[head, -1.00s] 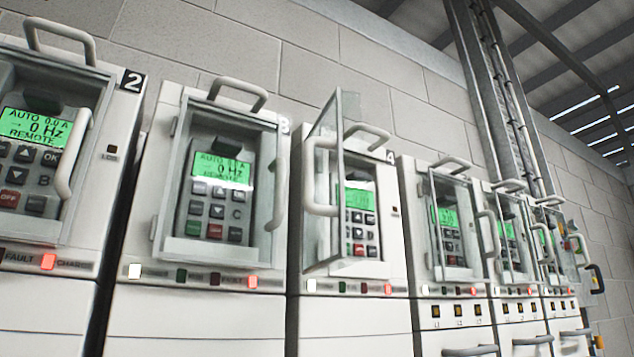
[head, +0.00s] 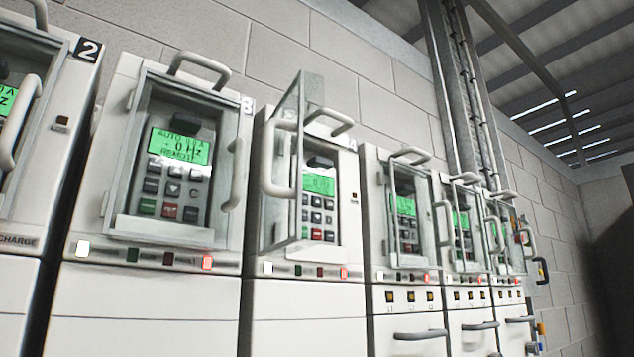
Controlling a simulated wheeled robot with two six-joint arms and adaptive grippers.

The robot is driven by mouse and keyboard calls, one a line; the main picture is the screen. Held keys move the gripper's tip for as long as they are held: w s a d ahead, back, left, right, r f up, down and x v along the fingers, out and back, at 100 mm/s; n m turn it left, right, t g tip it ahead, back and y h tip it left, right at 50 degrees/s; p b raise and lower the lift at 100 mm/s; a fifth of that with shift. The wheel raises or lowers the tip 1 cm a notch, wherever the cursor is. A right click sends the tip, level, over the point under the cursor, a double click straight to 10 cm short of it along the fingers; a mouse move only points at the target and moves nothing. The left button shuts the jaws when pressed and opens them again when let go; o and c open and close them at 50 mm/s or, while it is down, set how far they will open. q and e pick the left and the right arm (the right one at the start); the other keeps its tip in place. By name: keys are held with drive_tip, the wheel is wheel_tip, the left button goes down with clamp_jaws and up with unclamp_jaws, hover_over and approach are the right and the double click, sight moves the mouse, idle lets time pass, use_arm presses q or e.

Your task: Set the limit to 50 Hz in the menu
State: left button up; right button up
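A row of white drive cabinets runs from the left to the far right, each with a keypad panel behind a clear door. Drive 3 (head: 75,210) has its door shut; its green display (head: 180,146) reads AUTO, 0 Hz and REMOTE. On the cabinet to its right, the clear door (head: 291,165) stands swung open, with its handle (head: 277,165) toward the left. That cabinet's green display (head: 319,182) is too small to read surely, and its keypad (head: 322,220) is partly beside the open door's edge. No menu page is legible. Neither gripper is in view.
Drive 2 (head: 62,95) is cut off at the left edge. More cabinets (head: 425,300) with pull handles (head: 420,334) recede to the right. The open door juts out in front of its cabinet. A grey block wall (head: 330,60) and vertical cable trays (head: 455,90) stand behind.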

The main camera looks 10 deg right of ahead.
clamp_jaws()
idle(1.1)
